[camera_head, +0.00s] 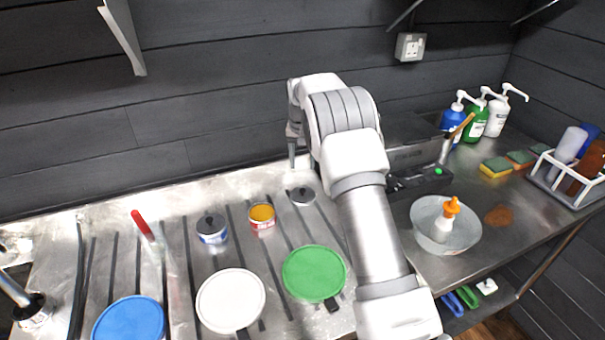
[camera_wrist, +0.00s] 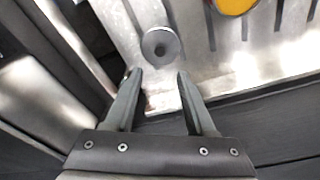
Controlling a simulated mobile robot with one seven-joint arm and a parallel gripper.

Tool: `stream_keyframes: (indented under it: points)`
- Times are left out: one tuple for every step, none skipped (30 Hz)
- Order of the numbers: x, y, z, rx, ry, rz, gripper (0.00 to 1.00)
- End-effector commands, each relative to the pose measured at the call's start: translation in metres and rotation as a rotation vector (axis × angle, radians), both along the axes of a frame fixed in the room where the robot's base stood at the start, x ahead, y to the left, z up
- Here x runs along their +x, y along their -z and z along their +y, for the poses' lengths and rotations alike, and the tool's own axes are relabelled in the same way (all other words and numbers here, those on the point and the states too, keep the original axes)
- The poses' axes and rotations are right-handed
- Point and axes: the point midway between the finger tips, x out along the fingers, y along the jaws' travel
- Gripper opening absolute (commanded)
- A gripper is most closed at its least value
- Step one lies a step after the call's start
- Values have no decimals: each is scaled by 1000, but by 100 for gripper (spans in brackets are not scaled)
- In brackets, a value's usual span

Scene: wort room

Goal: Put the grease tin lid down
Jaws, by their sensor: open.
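The grease tin lid (camera_head: 302,197) is a small grey disc with a dark knob. It lies on the ribbed steel bench, to the right of and behind an open tin of orange grease (camera_head: 262,217). In the wrist view the lid (camera_wrist: 161,46) lies just beyond my fingertips, clear of both fingers, and part of the orange grease tin (camera_wrist: 236,4) shows at the top edge. My gripper (camera_wrist: 159,78) is open with nothing between its fingers. In the head view, my gripper (camera_head: 291,155) shows only partly, near the wall behind the lid.
A blue-and-white tin with a dark lid (camera_head: 211,229) stands left of the open tin. Green (camera_head: 314,273), white (camera_head: 230,301) and blue (camera_head: 128,321) round lids lie in front. A red-handled brush (camera_head: 143,225) is at left. A bowl (camera_head: 445,240) with an orange-topped bottle is at right.

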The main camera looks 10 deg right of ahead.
Motion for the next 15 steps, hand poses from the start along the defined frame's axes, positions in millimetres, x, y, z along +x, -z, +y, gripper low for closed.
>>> stream_keyframes:
  points:
    - [-1, -6, 0, 0, 0, -1, 55]
    - [-1, -8, 0, 0, 0, -1, 55]
    - [-1, -11, 0, 0, 0, -2, 55]
    - [-2, -14, 0, 0, 0, -3, 55]
    - [-3, -17, 0, 1, -1, -4, 55]
    - [-5, -23, 0, 2, -1, -7, 55]
    - [-7, -30, -1, 3, -3, -11, 55]
    - [-10, -36, -1, 4, -5, -16, 55]
    - [-15, -48, -2, 6, -7, -24, 55]
    - [-20, -57, -3, 8, -9, -30, 55]
    - [-25, -67, -3, 10, -11, -37, 55]
    - [-34, -81, -4, 13, -16, -46, 55]
    - [-40, -92, -4, 16, -21, -54, 55]
    - [-48, -102, -5, 17, -25, -63, 55]
    - [-57, -115, -6, 20, -31, -74, 55]
